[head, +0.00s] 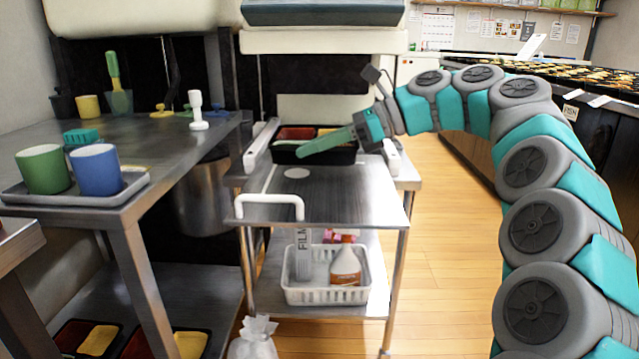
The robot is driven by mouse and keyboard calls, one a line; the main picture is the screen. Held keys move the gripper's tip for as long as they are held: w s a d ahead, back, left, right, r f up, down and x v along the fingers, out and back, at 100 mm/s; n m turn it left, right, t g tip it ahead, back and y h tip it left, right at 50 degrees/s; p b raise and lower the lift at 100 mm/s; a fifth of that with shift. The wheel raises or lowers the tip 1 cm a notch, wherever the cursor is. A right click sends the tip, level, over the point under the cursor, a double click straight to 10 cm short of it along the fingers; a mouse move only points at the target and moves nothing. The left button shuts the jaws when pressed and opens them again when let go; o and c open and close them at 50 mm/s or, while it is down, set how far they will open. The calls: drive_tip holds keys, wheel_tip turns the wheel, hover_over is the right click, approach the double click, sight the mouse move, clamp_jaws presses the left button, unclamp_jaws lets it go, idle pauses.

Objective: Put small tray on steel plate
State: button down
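A small black tray (286,154) with a red and a yellow section sits at the back of the steel cart, between two white rails. A flat steel plate (340,203) forms the front of the cart top, in front of the tray. My gripper (304,152) reaches in from the right, and its long green fingers lie across the tray in this view. The fingers hide part of the tray. I see them side-on, so I cannot tell whether they are open or touch the tray.
A white handle (270,200) rises at the cart's front left. A steel table (60,140) on the left bears a grey tray (60,197) with cups. A white basket (325,295) stands on the cart's lower shelf. The wooden floor right of the cart is clear.

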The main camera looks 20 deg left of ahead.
sight(313, 195)
drive_tip(key=shift+f+b, duration=0.7)
drive_tip(key=shift+f, duration=1.95)
drive_tip(key=c, duration=1.1)
unclamp_jaws()
drive_tip(key=shift+f, duration=0.1)
drive_tip(key=shift+o, duration=0.2)
drive_tip(key=shift+w+d+r, duration=0.15)
drive_tip(key=shift+d+r, duration=0.05)
drive_tip(key=shift+r, duration=0.1)
drive_tip(key=p+v, duration=0.3)
drive_tip(key=v, duration=0.8)
drive_tip(key=shift+d+p, duration=0.25)
drive_tip(key=shift+p, duration=0.15)
